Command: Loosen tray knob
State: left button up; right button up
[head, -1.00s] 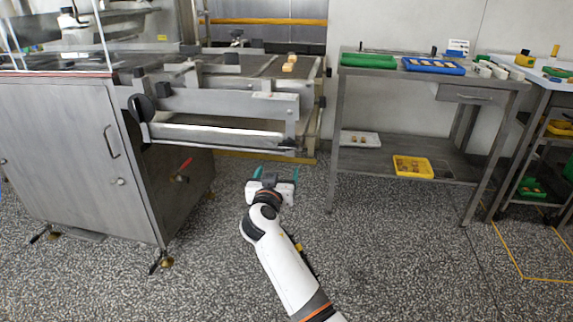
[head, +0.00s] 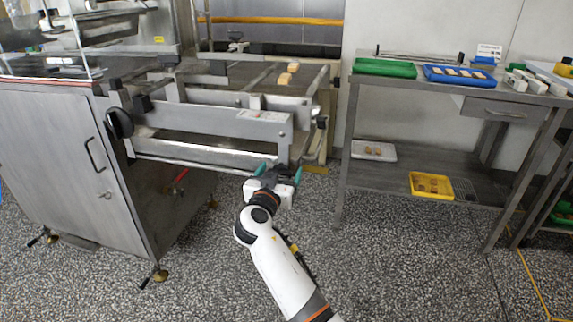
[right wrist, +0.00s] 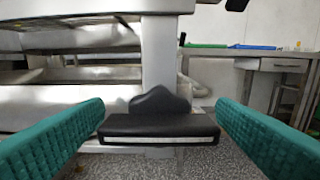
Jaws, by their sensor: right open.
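The tray (head: 205,151) is a long metal pan slung under the conveyor end of the steel machine. In the right wrist view a black lobed part with a pale lower edge, which looks like the tray knob (right wrist: 158,122), stands in front of a grey upright. My right gripper (head: 279,172) is at the tray's near right corner. Its two green fingers, also in the right wrist view (right wrist: 160,122), are open, one on each side of the black part, with gaps visible. In the head view the gripper hides this part. My left gripper is not in view.
The steel machine cabinet (head: 60,165) stands left, with a black round knob (head: 119,122) and a red-handled lever (head: 180,176). A steel table (head: 470,98) with green and blue trays stands right. Speckled floor is clear in front.

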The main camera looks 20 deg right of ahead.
jog(key=shift+r, duration=0.1)
jog(key=shift+c, duration=0.2)
jog(key=c, duration=1)
jog(key=shift+o, duration=0.2)
